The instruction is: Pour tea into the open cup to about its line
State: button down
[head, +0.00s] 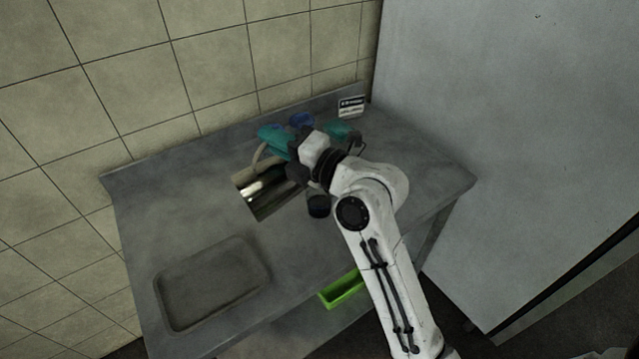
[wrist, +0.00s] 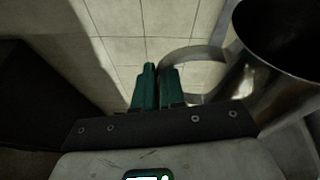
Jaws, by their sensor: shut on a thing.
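A shiny metal jug (head: 272,202) is held at my gripper, left of the wrist, over the counter. In the wrist view the jug (wrist: 262,95) is at the right, with a dark mouth and a loop handle (wrist: 190,54). The green fingers of my gripper (wrist: 157,88) are close together on the handle. A small dark cup (head: 318,206) stands on the counter below my wrist, right of the jug. Its line and any tea in it cannot be made out. No stream of tea is visible.
A blue cup-like object (head: 302,119) and a teal one (head: 341,130) stand near the back wall, by a small sign (head: 351,106). A shallow tray (head: 212,283) is front left. A tall grey panel (head: 500,130) bounds the right.

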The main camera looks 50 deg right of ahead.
aim_at(248, 181)
jog(key=shift+s+d+r+m+b, duration=0.1)
jog(key=shift+d+r+m+b, duration=0.15)
jog(key=shift+m+b, duration=0.2)
dwell(1.0)
jog(key=shift+a+r+n+p, duration=0.15)
jog(key=shift+a+n+p, duration=0.15)
jog(key=shift+p, duration=0.15)
jog(key=a+f, duration=0.1)
jog(key=w+a+n+p, duration=0.1)
jog(key=a, duration=0.1)
jog(key=a+f+n+g, duration=0.1)
jog(key=shift+w+a+f+n+p, duration=0.2)
jog(key=shift+a+f+n+p, duration=0.05)
jog(key=shift+a+f+p, duration=0.1)
jog(key=shift+w+a+f+n+g+b, duration=0.2)
jog(key=shift+a+f+n+g+b, duration=0.1)
jog(key=shift+a+f+n+b, duration=0.4)
dwell(0.9)
